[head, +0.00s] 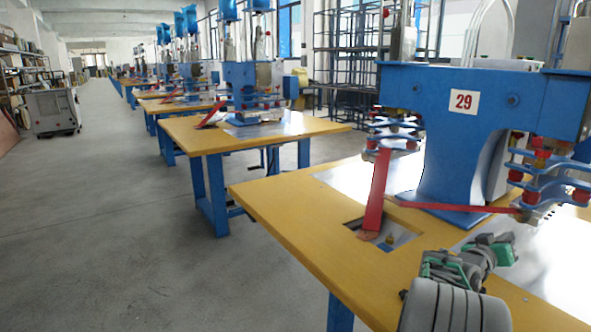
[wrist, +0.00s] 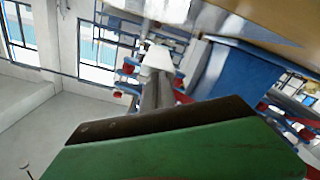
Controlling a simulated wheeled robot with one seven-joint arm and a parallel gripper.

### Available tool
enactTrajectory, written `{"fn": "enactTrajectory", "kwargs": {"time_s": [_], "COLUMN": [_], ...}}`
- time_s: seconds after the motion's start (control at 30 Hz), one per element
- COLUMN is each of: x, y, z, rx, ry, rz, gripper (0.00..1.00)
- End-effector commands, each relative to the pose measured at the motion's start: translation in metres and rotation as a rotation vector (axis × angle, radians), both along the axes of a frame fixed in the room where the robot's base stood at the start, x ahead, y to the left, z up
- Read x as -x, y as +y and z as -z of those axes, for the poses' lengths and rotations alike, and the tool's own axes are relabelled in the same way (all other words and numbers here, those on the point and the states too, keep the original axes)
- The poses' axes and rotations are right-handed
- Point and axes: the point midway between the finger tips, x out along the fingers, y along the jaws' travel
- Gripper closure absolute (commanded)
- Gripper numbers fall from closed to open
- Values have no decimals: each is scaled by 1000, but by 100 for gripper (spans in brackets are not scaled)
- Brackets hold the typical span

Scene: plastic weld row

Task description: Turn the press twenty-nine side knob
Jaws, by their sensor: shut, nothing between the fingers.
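The blue press (head: 450,130) with a white sign reading 29 (head: 464,102) stands on the yellow-topped table at the right. Small round blue fittings (head: 512,100) show on its front face; I cannot tell which part is the side knob. My gripper (head: 503,248) is over the table's front right part, low in front of the press and apart from it. It is shut and empty. In the wrist view the grey fingers (wrist: 157,80) lie together beyond the green gripper body, and a blue press part (wrist: 232,75) shows to the right.
The yellow table (head: 290,215) has a cut-out with a red upright strip (head: 376,195) beside it. Blue clamp arms with red knobs (head: 545,180) stick out at the right. More presses on tables (head: 240,130) run back in a row.

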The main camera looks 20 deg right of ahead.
Motion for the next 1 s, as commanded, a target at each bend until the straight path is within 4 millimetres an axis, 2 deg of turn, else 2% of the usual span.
{"fn": "enactTrajectory", "kwargs": {"time_s": [0.3, 0.5, 1.0], "x": [-5, -7, -8], "y": [-43, -64, -67], "z": [-1, 0, -2], "rx": [-1, 0, 1], "ry": [-1, 0, 0], "rz": [3, 4, 3], "gripper": [100, 100, 100]}}
